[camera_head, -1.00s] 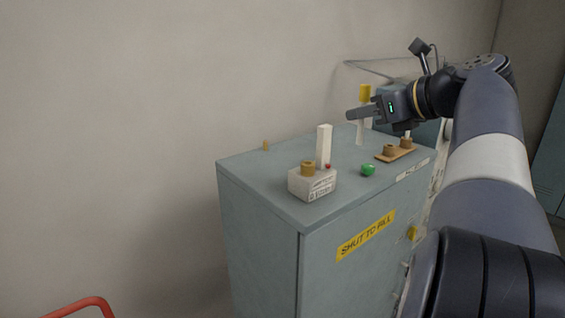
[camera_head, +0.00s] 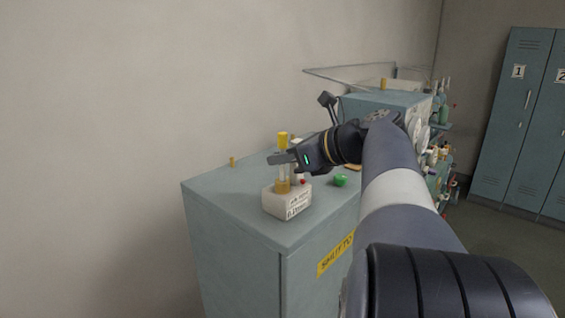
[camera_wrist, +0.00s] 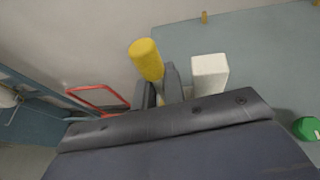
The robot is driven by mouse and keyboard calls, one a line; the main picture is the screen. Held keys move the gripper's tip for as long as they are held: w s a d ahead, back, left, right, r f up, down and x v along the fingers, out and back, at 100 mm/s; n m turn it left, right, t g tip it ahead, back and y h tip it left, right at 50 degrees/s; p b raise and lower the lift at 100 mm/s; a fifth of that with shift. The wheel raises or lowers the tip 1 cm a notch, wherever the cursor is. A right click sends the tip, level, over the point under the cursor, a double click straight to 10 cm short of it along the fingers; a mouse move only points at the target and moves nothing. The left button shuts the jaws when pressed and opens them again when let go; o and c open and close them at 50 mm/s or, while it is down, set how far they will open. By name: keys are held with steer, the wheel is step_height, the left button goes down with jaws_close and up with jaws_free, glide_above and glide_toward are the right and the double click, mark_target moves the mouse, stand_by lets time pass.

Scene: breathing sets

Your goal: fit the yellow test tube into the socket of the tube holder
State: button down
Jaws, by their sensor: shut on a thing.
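The yellow test tube shows in the head view as a yellow cap (camera_head: 283,138) above a pale clear body, upright. My gripper (camera_head: 281,159) is shut on it just below the cap. In the wrist view the cap (camera_wrist: 146,58) stands up beside the fingers (camera_wrist: 159,90). The tube holder (camera_head: 287,201) is a white labelled block on the cabinet top, with a tan ring socket (camera_head: 283,187). The tube's lower end lines up with this socket; I cannot tell how far it is inside. The holder's white post (camera_wrist: 209,75) stands close beside the fingers.
The grey-blue cabinet top (camera_head: 218,182) carries a green round thing (camera_head: 340,180) right of the holder and a small tan peg (camera_head: 232,161) at the back left. Its left part is clear. Lockers (camera_head: 510,125) stand far right.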

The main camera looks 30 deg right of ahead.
steer(key=shift+f, duration=0.45)
steer(key=shift+f, duration=0.1)
steer(key=shift+f, duration=0.15)
steer(key=c, duration=1.8)
jaws_free()
steer(key=shift+o, duration=0.2)
steer(key=shift+r, duration=0.25)
steer(key=v, duration=1.2)
steer(key=shift+b, duration=0.45)
steer(key=shift+w+f, duration=0.1)
